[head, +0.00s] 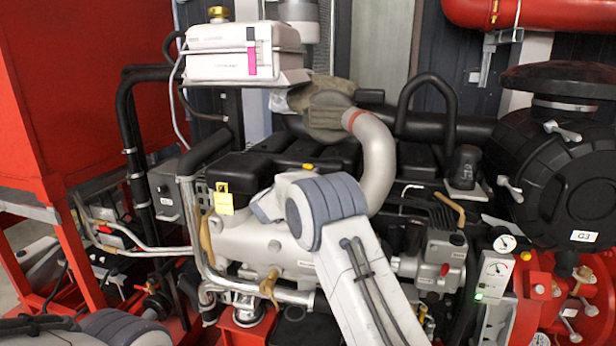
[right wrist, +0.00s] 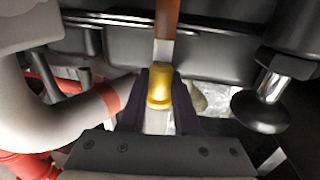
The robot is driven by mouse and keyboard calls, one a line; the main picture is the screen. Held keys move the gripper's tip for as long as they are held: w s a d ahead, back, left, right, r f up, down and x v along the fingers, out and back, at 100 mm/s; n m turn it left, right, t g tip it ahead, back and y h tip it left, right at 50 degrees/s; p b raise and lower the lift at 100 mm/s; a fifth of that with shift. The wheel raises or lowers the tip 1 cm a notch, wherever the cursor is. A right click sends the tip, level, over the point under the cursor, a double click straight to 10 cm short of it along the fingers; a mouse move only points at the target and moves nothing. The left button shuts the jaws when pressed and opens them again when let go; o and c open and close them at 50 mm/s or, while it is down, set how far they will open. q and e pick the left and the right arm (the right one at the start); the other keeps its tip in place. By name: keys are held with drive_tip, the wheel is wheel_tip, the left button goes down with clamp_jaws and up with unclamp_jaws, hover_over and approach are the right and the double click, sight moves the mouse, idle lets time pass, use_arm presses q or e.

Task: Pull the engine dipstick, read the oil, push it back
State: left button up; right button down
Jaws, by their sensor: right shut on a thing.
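In the right wrist view a yellow dipstick handle (right wrist: 160,90) sits between the dark fingers of my right gripper (right wrist: 160,100), which is shut on it. A narrow strip (right wrist: 166,30) runs from the handle to the top edge, silver near the handle and orange-brown farther up. Whether any of it is inside a tube I cannot tell. In the head view my right arm reaches up over the engine (head: 280,250); its wrist hides the fingers and dipstick. My left arm shows only at the bottom left, with its gripper out of view.
A silver pipe with a red band (head: 376,150) curves close beside my right arm. A yellow tag (head: 224,198) hangs on the left. A large black housing (head: 560,150) and gauges (head: 496,268) stand at the right. A red panel (head: 80,90) bounds the left.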

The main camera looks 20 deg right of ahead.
sight(307, 166)
wheel_tip(307, 166, up, 4)
drive_tip(key=shift+p, duration=0.95)
use_arm(q)
wheel_tip(307, 166, up, 3)
use_arm(e)
drive_tip(key=c, duration=0.6)
unclamp_jaws()
drive_tip(key=shift+f, duration=0.1)
drive_tip(key=shift+s+a+f+b, duration=0.1)
drive_tip(key=shift+s+a+b, duration=0.1)
drive_tip(key=shift+b, duration=0.1)
use_arm(q)
drive_tip(key=shift+f+b, duration=1.55)
drive_tip(key=shift+f, duration=0.2)
use_arm(e)
drive_tip(key=shift+v, duration=4.95)
